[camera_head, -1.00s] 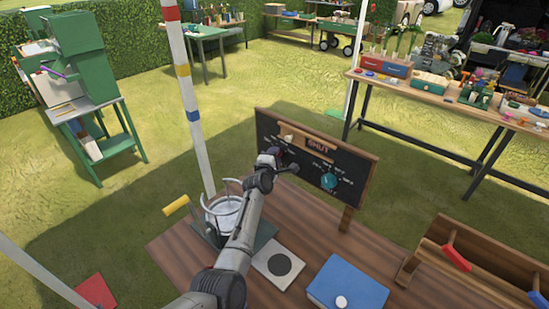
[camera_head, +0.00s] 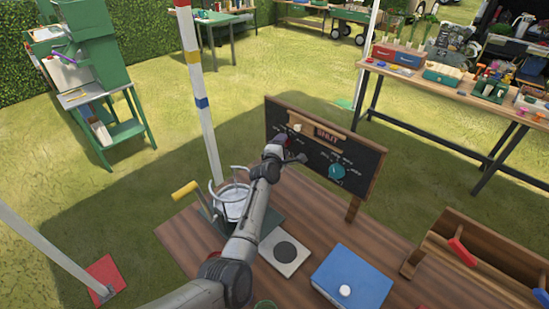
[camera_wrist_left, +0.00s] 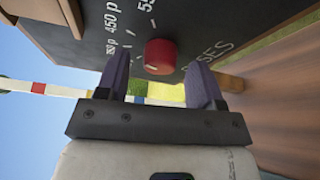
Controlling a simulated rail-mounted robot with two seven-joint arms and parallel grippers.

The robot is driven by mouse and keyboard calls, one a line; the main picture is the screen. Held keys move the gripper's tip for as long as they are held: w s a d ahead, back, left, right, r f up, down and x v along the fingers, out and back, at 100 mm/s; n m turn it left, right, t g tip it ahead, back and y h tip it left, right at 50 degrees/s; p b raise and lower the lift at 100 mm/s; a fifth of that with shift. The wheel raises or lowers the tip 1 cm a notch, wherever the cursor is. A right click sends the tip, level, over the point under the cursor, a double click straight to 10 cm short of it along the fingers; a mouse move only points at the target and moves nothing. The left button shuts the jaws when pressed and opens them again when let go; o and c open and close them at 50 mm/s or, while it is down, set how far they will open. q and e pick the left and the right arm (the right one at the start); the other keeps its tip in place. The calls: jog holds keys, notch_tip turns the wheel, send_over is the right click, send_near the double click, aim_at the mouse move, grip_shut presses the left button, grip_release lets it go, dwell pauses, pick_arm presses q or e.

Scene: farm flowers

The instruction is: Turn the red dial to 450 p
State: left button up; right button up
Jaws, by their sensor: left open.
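The red dial (camera_wrist_left: 160,57) sits on the dark price board in the left wrist view, with white ticks and the labels "450 p" and "55…" beside it and "ROSES" to its right. A small pale mark shows on its lower edge. My left gripper (camera_wrist_left: 159,82) is open, its two fingers pointing at the dial, one to each side and apart from it as far as I can tell. In the head view the left gripper (camera_head: 287,149) is in front of the board (camera_head: 355,165) and hides the red dial. My right gripper is not in view.
A teal dial (camera_head: 337,171) is to the right on the same board, below a "SHUT" sign (camera_head: 326,134). A striped pole (camera_head: 203,120) stands at left.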

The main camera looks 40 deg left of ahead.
pick_arm(q)
jog(key=f+p+v, duration=0.1)
jog(key=p+v, duration=0.1)
jog(key=v, duration=1.1)
jog(key=shift+r+p, duration=0.4)
